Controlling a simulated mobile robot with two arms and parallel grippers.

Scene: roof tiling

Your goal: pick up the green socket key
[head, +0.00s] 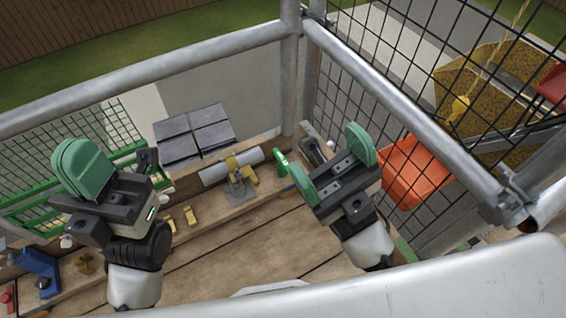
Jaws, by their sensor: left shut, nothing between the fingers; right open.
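A small bright green piece (281,161), which looks like the green socket key, is at the back of the wooden deck, near the corner post. It is small in view and I cannot make out its full shape. My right gripper (331,164) is open, its two green fingers spread apart, just right of and nearer than the green piece, and empty. It may hide part of what lies behind it. My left gripper (82,166) is shut and empty, far to the left, above the deck by the green mesh crate.
Grey tiles (195,135) are stacked behind. A blue tool (40,270) sits at the left. Metal rails (410,110) and mesh enclose the deck; an orange bin (415,172) is at right. The middle planks are clear.

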